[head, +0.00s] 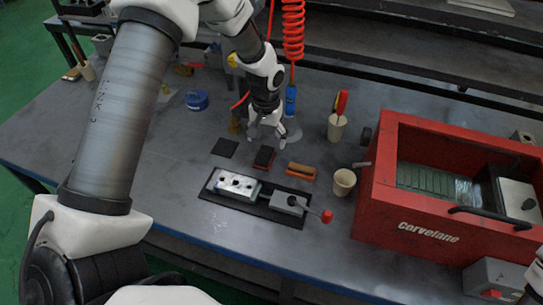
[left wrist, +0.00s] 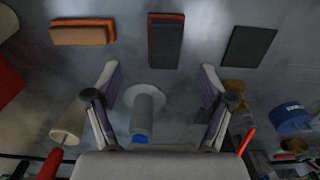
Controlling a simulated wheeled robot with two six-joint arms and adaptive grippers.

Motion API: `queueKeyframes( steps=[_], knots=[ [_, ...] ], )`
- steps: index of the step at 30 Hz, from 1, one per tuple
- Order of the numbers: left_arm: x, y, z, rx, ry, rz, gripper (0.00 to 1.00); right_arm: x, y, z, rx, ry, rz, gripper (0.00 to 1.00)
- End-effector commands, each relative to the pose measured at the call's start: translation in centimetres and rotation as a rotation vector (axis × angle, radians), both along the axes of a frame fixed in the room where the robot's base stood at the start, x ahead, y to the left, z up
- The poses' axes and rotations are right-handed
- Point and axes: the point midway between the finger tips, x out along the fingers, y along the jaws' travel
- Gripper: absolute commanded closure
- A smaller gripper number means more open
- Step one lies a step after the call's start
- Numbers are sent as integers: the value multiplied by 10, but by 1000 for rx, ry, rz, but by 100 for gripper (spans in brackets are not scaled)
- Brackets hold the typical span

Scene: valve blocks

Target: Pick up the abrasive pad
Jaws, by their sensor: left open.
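A flat dark grey square (head: 225,147), which looks like the abrasive pad, lies on the table behind the black mat. It also shows at the upper right of the left wrist view (left wrist: 250,46). Next to it lies a block with a black top and red edge (head: 264,157), at top centre in the wrist view (left wrist: 166,42). I cannot rule out that this block is the pad. My left gripper (head: 268,138) is open and empty, pointing down above the table just behind the block. Both its fingers show in the wrist view (left wrist: 158,80). My right gripper is not in view.
An orange-brown block (head: 301,171) lies right of the black-red block. A valve block (head: 237,184) sits on a black mat (head: 280,215).

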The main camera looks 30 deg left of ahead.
Motion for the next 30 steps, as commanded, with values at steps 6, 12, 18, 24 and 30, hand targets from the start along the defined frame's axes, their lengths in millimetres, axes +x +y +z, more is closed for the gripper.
queueKeyframes(
  steps=[6, 12, 18, 24, 30],
  knots=[
    [0, 2, -26, 0, 3, 0, 19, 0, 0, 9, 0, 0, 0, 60],
    [0, 7, -61, 0, 4, -1, 19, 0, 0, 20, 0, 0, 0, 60],
    [1, 7, -75, 0, 1, -1, 19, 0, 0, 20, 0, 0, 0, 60],
    [1, 7, -75, 0, 1, -1, 51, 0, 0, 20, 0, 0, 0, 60],
    [1, 7, -74, 0, 1, -1, 83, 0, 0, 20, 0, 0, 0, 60]
  ],
)
